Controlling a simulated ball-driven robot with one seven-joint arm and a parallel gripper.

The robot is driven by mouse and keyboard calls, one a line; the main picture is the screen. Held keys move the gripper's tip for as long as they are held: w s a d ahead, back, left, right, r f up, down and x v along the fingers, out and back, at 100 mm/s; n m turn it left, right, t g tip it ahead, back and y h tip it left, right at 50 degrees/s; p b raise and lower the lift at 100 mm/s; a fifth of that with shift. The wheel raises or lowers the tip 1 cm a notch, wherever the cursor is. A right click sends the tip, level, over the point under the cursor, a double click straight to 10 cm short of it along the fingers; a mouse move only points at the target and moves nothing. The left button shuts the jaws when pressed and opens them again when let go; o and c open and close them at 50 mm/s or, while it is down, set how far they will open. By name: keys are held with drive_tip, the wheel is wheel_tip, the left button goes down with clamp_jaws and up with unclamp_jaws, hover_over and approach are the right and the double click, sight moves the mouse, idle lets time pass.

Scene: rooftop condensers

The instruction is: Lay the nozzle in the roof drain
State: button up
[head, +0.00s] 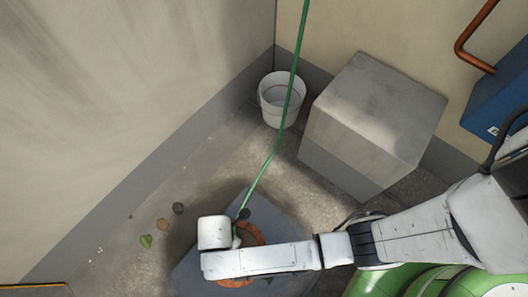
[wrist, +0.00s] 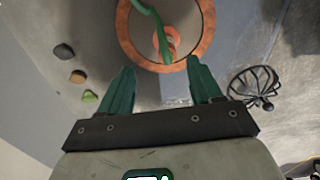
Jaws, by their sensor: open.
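The roof drain is an orange ring with a grey bowl (wrist: 207,25) in the wrist view. In the head view its orange rim (head: 250,232) shows partly behind my arm. The green hose (head: 275,150) comes down from above to the drain. In the wrist view its lower end (wrist: 160,35) lies over the bowl, in front of a smaller orange round part at its middle. I cannot clearly tell the nozzle from the hose end. My gripper (wrist: 161,68) is open, its two green fingers apart at the drain's near edge, with nothing seen between them.
A black wire strainer (wrist: 254,84) lies right of the drain. Several small stones and a green leaf (head: 146,241) lie to the left. A white bucket (head: 282,98) and a grey block (head: 365,125) stand at the back. Walls close off the left and back.

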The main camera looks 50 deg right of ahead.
drive_tip(key=s+d+r+m, duration=0.4)
drive_tip(key=d+r+m, duration=0.5)
drive_tip(key=d, duration=0.2)
drive_tip(key=s+d+r+m, duration=0.4)
drive_tip(key=d+r+m, duration=0.5)
drive_tip(key=d, duration=0.3)
drive_tip(key=shift+s+d+m+t, duration=0.15)
drive_tip(key=shift+m+t, duration=0.25)
drive_tip(key=shift+m, duration=0.1)
drive_tip(key=shift+r, duration=0.1)
